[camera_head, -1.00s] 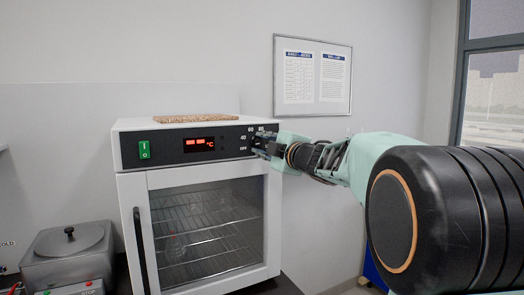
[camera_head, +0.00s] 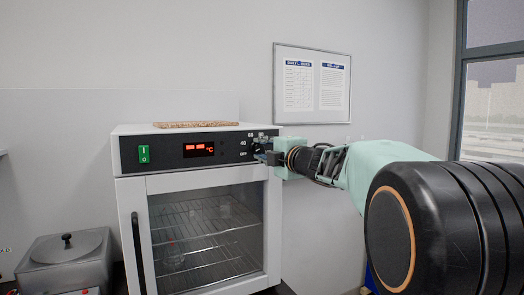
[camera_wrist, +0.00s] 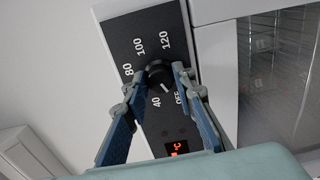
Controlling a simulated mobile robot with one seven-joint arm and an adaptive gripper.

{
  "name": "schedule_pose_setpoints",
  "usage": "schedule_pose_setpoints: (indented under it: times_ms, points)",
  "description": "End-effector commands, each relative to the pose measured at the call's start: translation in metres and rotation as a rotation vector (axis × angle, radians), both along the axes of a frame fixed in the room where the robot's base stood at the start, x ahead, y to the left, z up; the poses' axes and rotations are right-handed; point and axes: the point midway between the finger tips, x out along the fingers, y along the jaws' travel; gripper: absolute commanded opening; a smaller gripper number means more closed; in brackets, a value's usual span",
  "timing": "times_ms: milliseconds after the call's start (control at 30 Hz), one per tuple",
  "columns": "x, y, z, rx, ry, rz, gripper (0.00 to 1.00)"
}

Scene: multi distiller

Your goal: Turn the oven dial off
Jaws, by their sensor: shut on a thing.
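The oven dial (camera_wrist: 159,75) is a round black knob on the oven's dark control panel, ringed by white marks for OFF, 40, 80, 100 and 120. In the wrist view its pale pointer line faces down and right, between 40 and OFF. My gripper (camera_wrist: 158,82) has one blue-grey finger on each side of the dial and is shut on it. In the head view my gripper (camera_head: 264,156) is at the right end of the panel and hides part of the dial. The white oven (camera_head: 140,186) has its glass door shut, and its display is lit red.
A green power switch (camera_head: 144,154) is at the panel's left end. A brown board (camera_head: 196,125) lies on the oven top. A lidded grey bath (camera_head: 64,262) stands at lower left. A framed notice (camera_head: 312,84) hangs on the wall behind.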

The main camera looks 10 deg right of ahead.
Motion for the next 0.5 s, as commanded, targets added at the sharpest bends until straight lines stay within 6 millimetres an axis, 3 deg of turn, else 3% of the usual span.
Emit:
schedule_pose_setpoints:
  times_ms: [67, 100, 233, 500]
  points:
    - [-0.0001, 0.0004, 0.0023, -0.002, -0.004, 0.000, 0.00]
    - [-0.0001, 0.0004, 0.0024, -0.002, -0.004, 0.001, 0.25]
    - [-0.0001, 0.0003, 0.0020, -0.001, -0.003, 0.000, 0.40]
    - [-0.0002, 0.0000, 0.0009, 0.000, -0.001, 0.000, 0.41]
